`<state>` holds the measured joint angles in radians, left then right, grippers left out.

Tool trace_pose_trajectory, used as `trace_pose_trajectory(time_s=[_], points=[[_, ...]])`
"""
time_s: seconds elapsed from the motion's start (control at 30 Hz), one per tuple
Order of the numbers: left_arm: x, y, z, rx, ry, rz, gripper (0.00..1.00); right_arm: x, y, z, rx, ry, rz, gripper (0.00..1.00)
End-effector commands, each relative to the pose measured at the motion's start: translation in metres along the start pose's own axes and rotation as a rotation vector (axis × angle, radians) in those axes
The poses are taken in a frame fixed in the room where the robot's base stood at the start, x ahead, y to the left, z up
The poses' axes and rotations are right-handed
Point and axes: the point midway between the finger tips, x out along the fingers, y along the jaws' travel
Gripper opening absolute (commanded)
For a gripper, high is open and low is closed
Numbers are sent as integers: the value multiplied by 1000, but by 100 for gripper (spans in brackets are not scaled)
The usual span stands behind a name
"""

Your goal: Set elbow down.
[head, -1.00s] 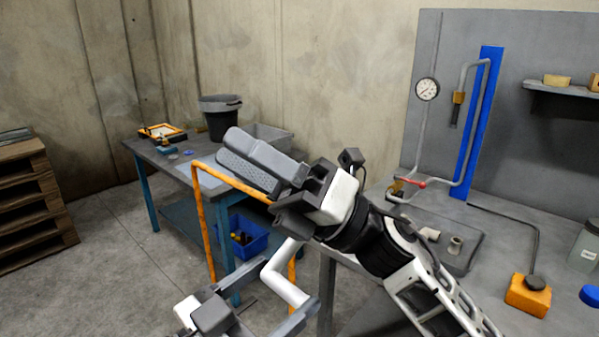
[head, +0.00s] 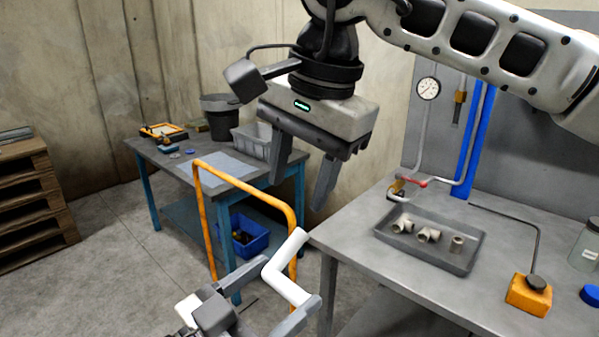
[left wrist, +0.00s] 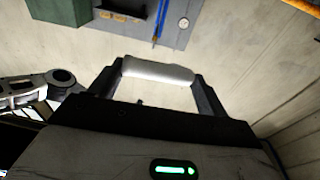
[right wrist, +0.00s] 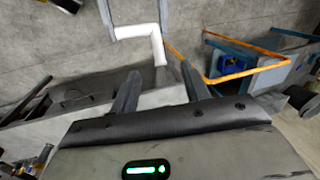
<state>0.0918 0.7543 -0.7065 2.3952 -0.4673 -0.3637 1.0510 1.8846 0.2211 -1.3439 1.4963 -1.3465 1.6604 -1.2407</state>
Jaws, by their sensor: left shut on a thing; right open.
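The elbow, a white bent pipe (head: 284,284), is gripped between the fingers of my left gripper (head: 292,281), in the air at the bottom of the head view. In the left wrist view the white pipe (left wrist: 158,72) spans the two fingertips. The right wrist view shows its bend (right wrist: 157,42) beyond my right fingers. My right gripper (head: 298,194) is open and empty above the elbow, its fingers pointing down, apart from it.
A grey workbench (head: 350,240) at right bears a tray (head: 467,266) with three small fittings, an orange block (head: 528,297) and a jar (head: 586,246). An orange rail (head: 206,225) stands behind the elbow. A blue-legged table (head: 150,200) stands at back left.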

Motion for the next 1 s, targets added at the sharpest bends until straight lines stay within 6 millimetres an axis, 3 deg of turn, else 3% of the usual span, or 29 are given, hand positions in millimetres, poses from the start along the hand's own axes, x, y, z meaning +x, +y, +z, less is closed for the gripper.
trace_pose_trajectory(time_s=[0.17,0.6,0.8,1.0], points=[[0,0,0,0,1,0,53,18,1,-2,-1,7,7,47],[0,0,0,0,1,0,53,97,1,0,-2,3,4,47],[0,0,0,0,1,0,53,114,0,-1,0,3,2,47],[0,0,0,0,1,0,53,118,0,-1,0,4,2,47]])
